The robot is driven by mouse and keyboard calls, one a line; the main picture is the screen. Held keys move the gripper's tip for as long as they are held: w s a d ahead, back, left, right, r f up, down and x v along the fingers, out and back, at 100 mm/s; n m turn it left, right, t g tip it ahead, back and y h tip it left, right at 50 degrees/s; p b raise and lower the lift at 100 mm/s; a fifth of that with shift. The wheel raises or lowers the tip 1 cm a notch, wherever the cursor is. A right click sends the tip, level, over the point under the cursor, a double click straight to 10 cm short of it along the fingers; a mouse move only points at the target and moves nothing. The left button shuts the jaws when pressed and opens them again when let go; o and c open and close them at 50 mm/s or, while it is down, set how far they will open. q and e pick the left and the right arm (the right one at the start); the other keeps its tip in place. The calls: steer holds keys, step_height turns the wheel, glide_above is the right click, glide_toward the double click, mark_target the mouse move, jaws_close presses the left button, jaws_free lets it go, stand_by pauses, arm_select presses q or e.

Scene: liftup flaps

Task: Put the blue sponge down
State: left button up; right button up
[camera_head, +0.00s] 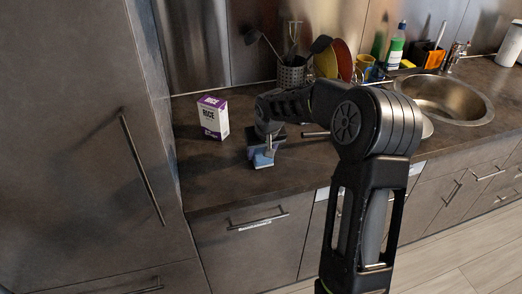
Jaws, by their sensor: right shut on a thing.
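The blue sponge (262,160) is at the front middle of the dark countertop (216,174). My right gripper (265,150) is above it and shut on it, pointing down. The sponge is at or just above the counter surface; I cannot tell if it touches. My right arm hides part of the counter behind and to the right. My left gripper is not in this view.
A white and purple rice box (213,117) stands left of the gripper. A utensil holder (291,76), colored plates (335,60), a soap bottle (396,47) and a sink (444,97) are behind and right. The counter front left is clear.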

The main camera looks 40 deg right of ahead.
steer(key=shift+f+b, duration=0.3)
steer(key=shift+b, duration=0.05)
steer(key=o, duration=1.3)
steer(key=shift+s, duration=0.1)
steer(key=shift+a, duration=0.1)
steer(key=shift+a, duration=0.15)
steer(key=shift+r+p, duration=0.3)
steer(key=shift+p, duration=0.2)
steer(key=shift+a+r, duration=0.15)
steer(key=shift+r, duration=0.15)
steer(key=v, duration=0.3)
steer(key=b+v, duration=0.1)
steer(key=v, duration=0.7)
steer(key=shift+d+r, duration=0.25)
